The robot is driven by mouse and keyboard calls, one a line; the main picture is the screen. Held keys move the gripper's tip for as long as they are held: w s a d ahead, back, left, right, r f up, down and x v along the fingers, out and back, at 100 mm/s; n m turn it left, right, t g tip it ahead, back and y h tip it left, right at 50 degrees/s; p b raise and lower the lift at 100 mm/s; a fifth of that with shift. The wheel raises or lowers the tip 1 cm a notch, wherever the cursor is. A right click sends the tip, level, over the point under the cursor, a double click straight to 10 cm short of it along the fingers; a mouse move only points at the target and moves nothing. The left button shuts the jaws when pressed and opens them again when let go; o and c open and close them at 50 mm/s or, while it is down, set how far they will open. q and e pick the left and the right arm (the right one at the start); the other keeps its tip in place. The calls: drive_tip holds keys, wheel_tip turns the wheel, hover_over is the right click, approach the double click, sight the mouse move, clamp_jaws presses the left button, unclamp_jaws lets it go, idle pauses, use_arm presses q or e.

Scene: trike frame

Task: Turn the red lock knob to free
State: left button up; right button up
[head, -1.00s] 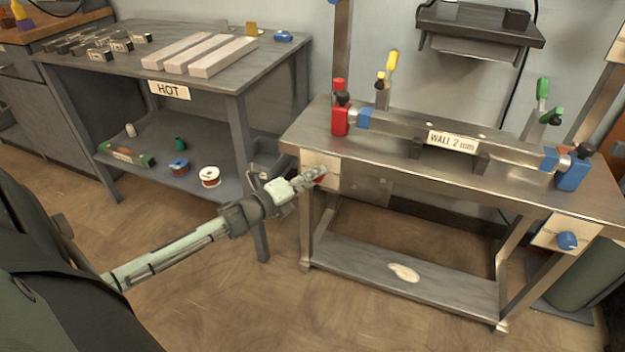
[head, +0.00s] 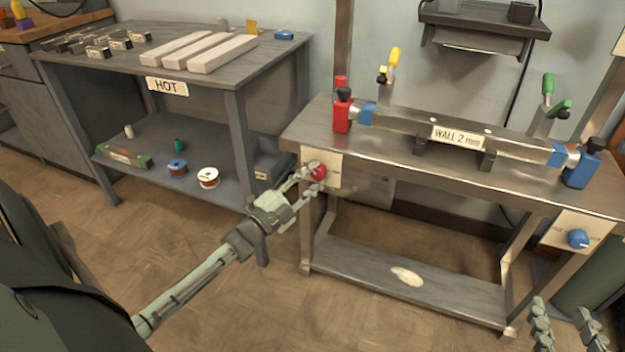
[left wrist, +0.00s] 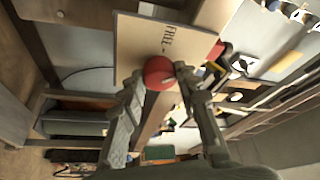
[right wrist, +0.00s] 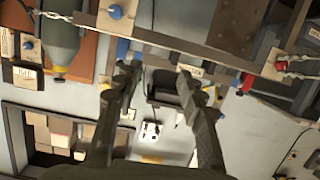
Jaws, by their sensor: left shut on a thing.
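The red lock knob (head: 318,171) sits on a pale plate (head: 333,172) at the left front corner of the metal bench. In the left wrist view the red knob (left wrist: 159,72) is round, and its plate (left wrist: 145,42) reads "FREE" beside it. My left gripper (head: 317,176) has one finger on each side of the knob and is shut on it. The knob's pointer, if any, is hidden. My right gripper (head: 562,316) is at the lower right of the head view, fingers apart and empty.
The metal bench (head: 400,165) carries a bar labelled "WALL 2 mm" (head: 457,138) between red and blue end blocks. A blue knob (head: 578,238) is on its right front plate. A "HOT" table (head: 120,70) with pale bars stands left. Floor in front is clear.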

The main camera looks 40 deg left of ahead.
use_arm(q)
drive_tip(key=n+t+y, duration=0.1)
drive_tip(key=n, duration=0.2)
drive_tip(key=shift+f+n+b, duration=0.1)
drive_tip(key=shift+n+b, duration=0.2)
drive_tip(key=shift+n+t+y, duration=0.3)
drive_tip(key=shift+n+y, duration=0.2)
drive_tip(key=shift+n, duration=0.5)
drive_tip(key=n+y, duration=0.1)
drive_tip(key=n, duration=0.1)
drive_tip(key=shift+w+d+n, duration=0.1)
drive_tip(key=shift+n, duration=0.2)
drive_tip(key=n+y, duration=0.1)
drive_tip(key=n, duration=0.2)
drive_tip(key=shift+t+y, duration=0.3)
drive_tip(key=shift+y, duration=0.1)
drive_tip(key=shift+d+n+y, duration=0.1)
drive_tip(key=shift+n+y, duration=0.5)
drive_tip(key=shift+n, duration=0.6)
use_arm(e)
drive_tip(key=shift+w+a+r+t+y, duration=0.1)
drive_tip(key=shift+a+r+t+y, duration=0.25)
drive_tip(key=shift+r, duration=0.45)
drive_tip(key=shift+s+a+r+t+y, duration=0.1)
drive_tip(key=shift+a+r+t+y, duration=0.1)
drive_tip(key=shift+a+r+t, duration=0.45)
drive_tip(key=shift+w+a+r+t+y, duration=0.1)
drive_tip(key=shift+a+r+y, duration=0.15)
drive_tip(key=shift+r, duration=0.7)
drive_tip(key=shift+d+f, duration=0.1)
